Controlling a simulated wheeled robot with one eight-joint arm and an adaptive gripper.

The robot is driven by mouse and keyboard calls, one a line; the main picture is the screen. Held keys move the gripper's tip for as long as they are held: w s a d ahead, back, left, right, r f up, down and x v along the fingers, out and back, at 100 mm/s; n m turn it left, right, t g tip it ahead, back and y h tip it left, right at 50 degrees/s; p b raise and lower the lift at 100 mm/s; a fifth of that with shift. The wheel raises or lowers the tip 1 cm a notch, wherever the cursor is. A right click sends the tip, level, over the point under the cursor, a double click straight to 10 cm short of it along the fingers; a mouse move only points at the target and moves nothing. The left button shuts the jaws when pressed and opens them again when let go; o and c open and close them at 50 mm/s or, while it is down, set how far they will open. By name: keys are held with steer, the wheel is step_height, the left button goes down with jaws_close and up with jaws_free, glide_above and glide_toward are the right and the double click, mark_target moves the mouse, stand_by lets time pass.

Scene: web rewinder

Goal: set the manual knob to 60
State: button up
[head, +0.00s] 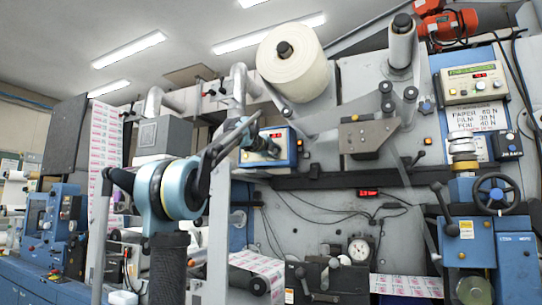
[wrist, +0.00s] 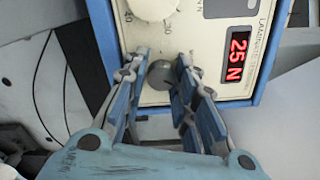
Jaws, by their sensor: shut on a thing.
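A cream control panel with a blue frame (wrist: 262,98) fills the top of the wrist view; its red display (wrist: 237,55) reads 25 N. A small round grey knob (wrist: 161,74) sits low on the panel. My gripper (wrist: 162,60) has one blue-padded finger on each side of this knob and is shut on it. A larger white dial (wrist: 153,6) with printed scale numbers is just above, partly cut off by the picture's edge. I cannot read which of the two is labelled manual. In the head view the same panel (head: 291,145) is partly behind my gripper (head: 262,146).
A second panel (head: 473,85) with a lit display is at upper right, above a white card (head: 477,118) listing paper, film and foil values. A large white roll (head: 293,62) stands above the first panel. A handwheel (head: 496,194) is at lower right.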

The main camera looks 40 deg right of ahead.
steer(key=shift+f, duration=0.1)
steer(key=o, duration=1)
steer(key=shift+o, duration=0.2)
steer(key=v, duration=1.2)
